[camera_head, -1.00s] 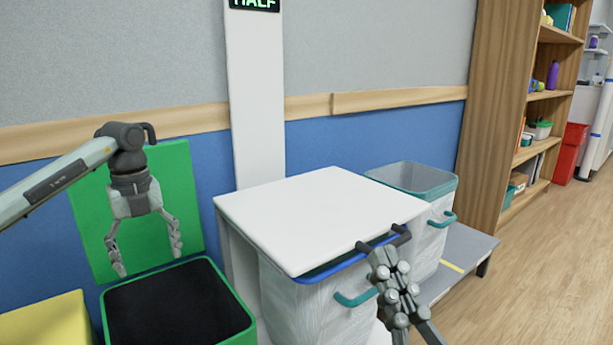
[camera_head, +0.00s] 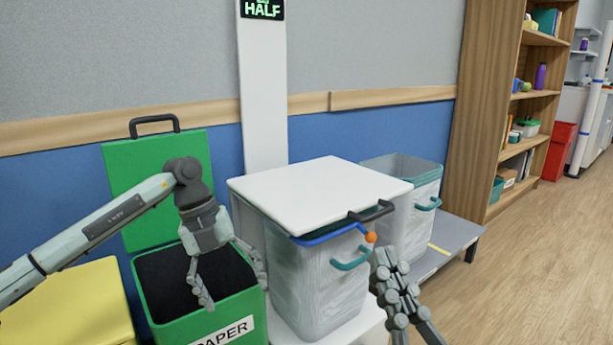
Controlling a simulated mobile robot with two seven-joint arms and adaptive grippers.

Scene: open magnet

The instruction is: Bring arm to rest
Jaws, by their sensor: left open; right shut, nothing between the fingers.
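The bin's green lid (camera_head: 135,190) stands raised against the wall. My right gripper (camera_head: 385,265) is shut and empty at the lower right. It is beside the front right of the white-lidded bin (camera_head: 310,290), near a small orange ball-like knob (camera_head: 371,237). I cannot tell whether it touches the bin. The white lid (camera_head: 315,193) has a dark handle (camera_head: 372,211) at its front corner.
A yellow box (camera_head: 70,310) is at the lower left. A second bin with a teal rim (camera_head: 405,168) stands on a grey platform (camera_head: 455,245) behind right. A wooden bookshelf (camera_head: 490,110) is further right. The wooden floor (camera_head: 545,270) at right is clear.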

